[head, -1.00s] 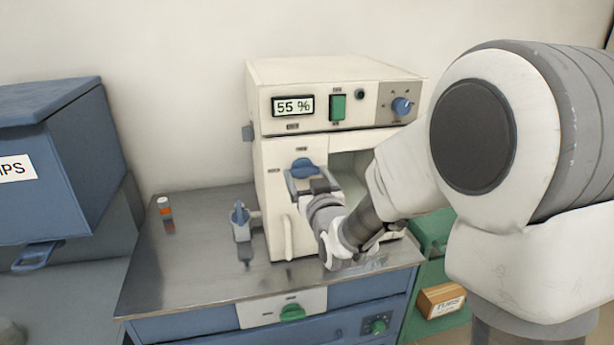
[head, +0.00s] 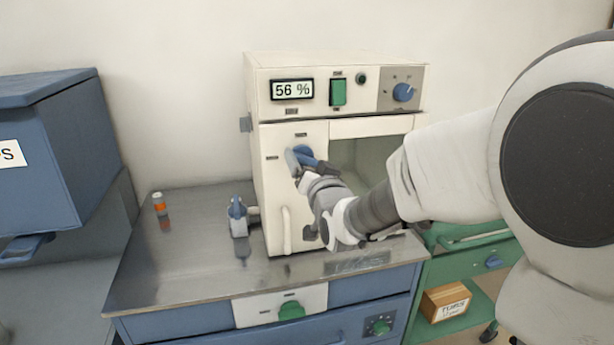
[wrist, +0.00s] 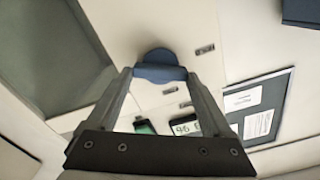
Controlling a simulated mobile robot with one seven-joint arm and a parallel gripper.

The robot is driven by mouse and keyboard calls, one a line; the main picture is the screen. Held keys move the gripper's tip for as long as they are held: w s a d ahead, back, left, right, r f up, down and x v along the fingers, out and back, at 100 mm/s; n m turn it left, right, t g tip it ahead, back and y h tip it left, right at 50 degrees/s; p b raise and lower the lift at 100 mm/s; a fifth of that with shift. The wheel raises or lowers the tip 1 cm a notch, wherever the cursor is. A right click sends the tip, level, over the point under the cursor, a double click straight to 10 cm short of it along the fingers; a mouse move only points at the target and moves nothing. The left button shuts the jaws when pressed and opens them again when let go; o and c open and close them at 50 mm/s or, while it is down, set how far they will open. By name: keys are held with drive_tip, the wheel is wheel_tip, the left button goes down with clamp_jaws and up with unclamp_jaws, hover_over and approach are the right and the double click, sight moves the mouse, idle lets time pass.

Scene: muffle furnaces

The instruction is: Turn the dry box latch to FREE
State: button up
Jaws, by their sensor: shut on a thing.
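The dry box (head: 345,90) is a cream cabinet with a digital display reading 56 %. Its latch is a blue knob (head: 304,152) on the upper part of the left door panel, and it also shows in the wrist view (wrist: 158,56). My gripper (head: 303,163) is shut on the latch, with one finger on each side of its blue grip. In the wrist view the fingers (wrist: 159,75) pinch the two ends of the grip. Small labels sit above and left of the latch, too small to read. My gripper hides part of the latch.
A blue-handled fixture (head: 238,217) and an orange-and-white vial (head: 160,203) stand on the metal bench top (head: 185,265). A pale vertical handle (head: 286,230) is below the latch. A green cart (head: 470,300) with a wooden box is at right.

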drive_tip(key=m+b, duration=0.2)
drive_tip(key=m, duration=0.1)
drive_tip(key=m+b, duration=0.3)
drive_tip(key=shift+d+f, duration=0.1)
drive_tip(key=shift+f, duration=0.1)
drive_tip(key=m+b, duration=0.2)
drive_tip(key=m, duration=0.4)
drive_tip(key=shift+m+b, duration=0.3)
drive_tip(key=shift+b, duration=0.05)
drive_tip(key=o, duration=1.1)
drive_tip(key=shift+o, duration=0.2)
drive_tip(key=p+v, duration=0.1)
drive_tip(key=v, duration=1.6)
drive_tip(key=shift+s+r, duration=0.15)
